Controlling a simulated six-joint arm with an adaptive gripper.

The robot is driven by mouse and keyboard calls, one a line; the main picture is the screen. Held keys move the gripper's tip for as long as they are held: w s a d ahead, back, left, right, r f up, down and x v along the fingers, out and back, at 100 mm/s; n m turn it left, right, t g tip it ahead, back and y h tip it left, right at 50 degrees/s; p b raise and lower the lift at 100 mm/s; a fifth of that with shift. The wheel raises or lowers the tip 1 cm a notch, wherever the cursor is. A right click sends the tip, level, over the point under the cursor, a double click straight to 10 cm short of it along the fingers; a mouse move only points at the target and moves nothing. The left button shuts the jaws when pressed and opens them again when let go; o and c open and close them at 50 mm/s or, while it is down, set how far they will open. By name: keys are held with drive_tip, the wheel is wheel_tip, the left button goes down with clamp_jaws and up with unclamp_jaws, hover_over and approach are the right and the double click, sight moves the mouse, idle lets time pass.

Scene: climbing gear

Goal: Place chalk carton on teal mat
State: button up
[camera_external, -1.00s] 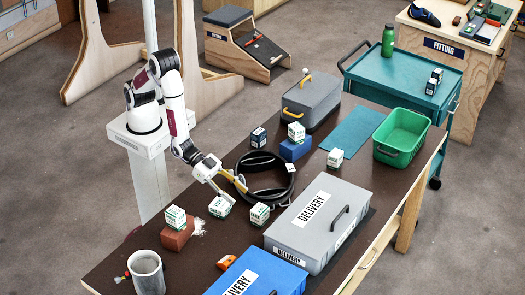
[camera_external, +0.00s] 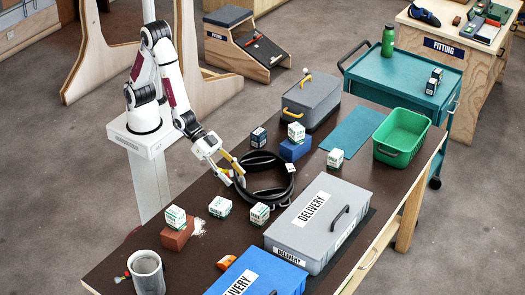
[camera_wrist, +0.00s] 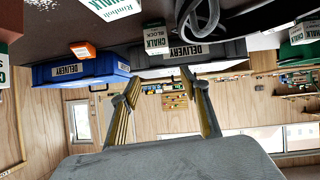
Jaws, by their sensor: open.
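The teal mat (camera_external: 352,127) lies bare toward the back of the dark table, left of the green bin. Several white and green chalk cartons are in view. One carton (camera_external: 220,207) stands in front of my gripper, and another carton (camera_external: 259,214) is to its right. One is on a red-brown block (camera_external: 176,216), one on a blue block (camera_external: 296,132), and one (camera_external: 335,159) stands near the mat. My gripper (camera_external: 234,171) is open and empty, raised beside the black coil. In the wrist view its yellow fingers (camera_wrist: 160,95) are spread, with a chalk carton (camera_wrist: 155,40) beyond them.
The black coil (camera_external: 275,192) lies mid-table. A grey delivery case (camera_external: 300,235), blue delivery box (camera_external: 255,275), grey cup (camera_external: 147,272) and orange item (camera_external: 227,262) occupy the front. A grey case (camera_external: 312,100), dark carton (camera_external: 258,138) and green bin (camera_external: 402,135) stand farther back.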

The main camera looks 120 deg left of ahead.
drive_tip(key=s+a+r+g, duration=0.3)
drive_tip(key=s+a+r, duration=0.2)
drive_tip(key=s+r, duration=0.8)
drive_tip(key=s+a+r+g, duration=0.1)
drive_tip(key=s+a, duration=0.2)
drive_tip(key=s, duration=0.8)
drive_tip(key=s+a+r+g, duration=0.1)
drive_tip(key=s+a+g, duration=0.1)
drive_tip(key=s, duration=0.9)
drive_tip(key=shift+a+y, duration=0.4)
drive_tip(key=shift+a, duration=0.45)
drive_tip(key=o, duration=0.4)
